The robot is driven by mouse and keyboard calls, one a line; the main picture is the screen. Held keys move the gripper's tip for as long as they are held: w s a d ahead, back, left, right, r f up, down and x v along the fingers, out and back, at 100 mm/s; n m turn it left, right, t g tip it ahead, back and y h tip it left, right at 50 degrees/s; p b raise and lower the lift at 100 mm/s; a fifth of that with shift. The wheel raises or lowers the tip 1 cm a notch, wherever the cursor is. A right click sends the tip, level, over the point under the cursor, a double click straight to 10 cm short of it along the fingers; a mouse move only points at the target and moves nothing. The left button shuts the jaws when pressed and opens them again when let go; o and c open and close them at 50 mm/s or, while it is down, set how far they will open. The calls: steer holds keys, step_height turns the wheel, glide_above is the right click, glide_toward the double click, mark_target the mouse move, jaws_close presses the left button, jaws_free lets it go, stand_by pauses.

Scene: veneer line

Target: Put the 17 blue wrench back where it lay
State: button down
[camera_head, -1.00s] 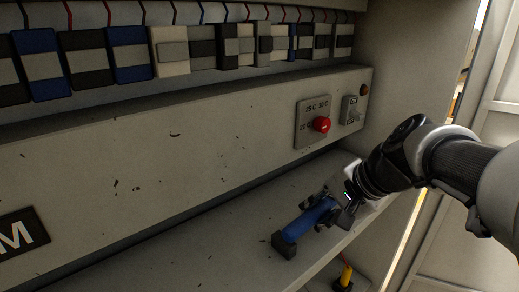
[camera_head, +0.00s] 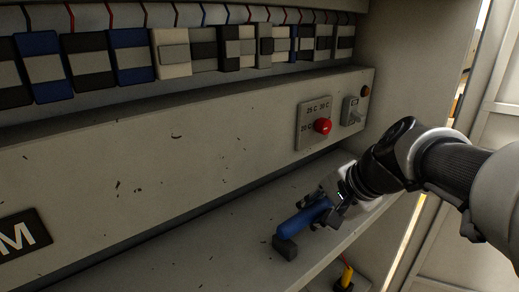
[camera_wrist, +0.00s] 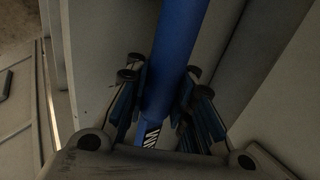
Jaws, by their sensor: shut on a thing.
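The blue wrench (camera_head: 301,221) has a blue shaft and a dark head at its lower left end. My gripper (camera_head: 324,206) is shut on the shaft, near the right end of the grey shelf (camera_head: 215,262). In the wrist view the blue shaft (camera_wrist: 173,65) runs up between the two fingers of my gripper (camera_wrist: 160,95), with a small black and white marking low on it. The dark head is at or just above the shelf; I cannot tell whether it touches. The number 17 cannot be read.
A grey panel behind the shelf carries a red knob (camera_head: 323,126) and a small switch (camera_head: 352,111). A row of blue, black and white modules (camera_head: 130,55) with wires runs above. A yellow-ended item (camera_head: 346,276) sits below the shelf edge. The shelf's left part is clear.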

steer(key=shift+f+b, duration=0.45)
steer(key=shift+f, duration=0.05)
steer(key=c, duration=1.3)
jaws_free()
steer(key=shift+f, duration=0.1)
